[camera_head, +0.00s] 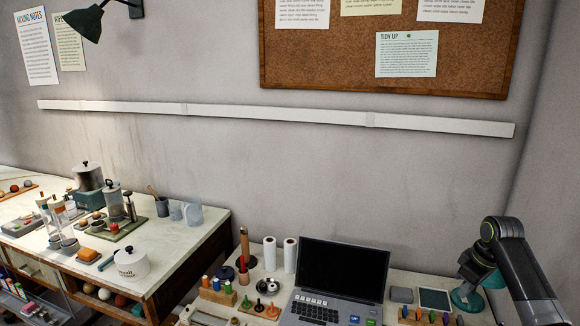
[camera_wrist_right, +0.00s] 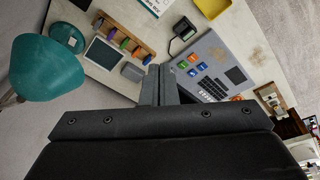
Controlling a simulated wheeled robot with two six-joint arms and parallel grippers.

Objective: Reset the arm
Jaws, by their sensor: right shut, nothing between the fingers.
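My right arm (camera_head: 525,270) is raised at the right edge in the head view, with its wrist end (camera_head: 478,262) over the right side of the table. In the right wrist view the fingers of my right gripper (camera_wrist_right: 158,86) are together with nothing between them. They are above the table and seem clear of the things on it. My left arm and left gripper are not in view.
A laptop (camera_head: 343,270) stands open on the right table. A teal lamp (camera_wrist_right: 48,66) is close to my right gripper, and its base (camera_wrist_right: 66,36) is on the table. A rack of coloured pieces (camera_wrist_right: 124,42) is nearby. The left table (camera_head: 190,250) holds jars and tools.

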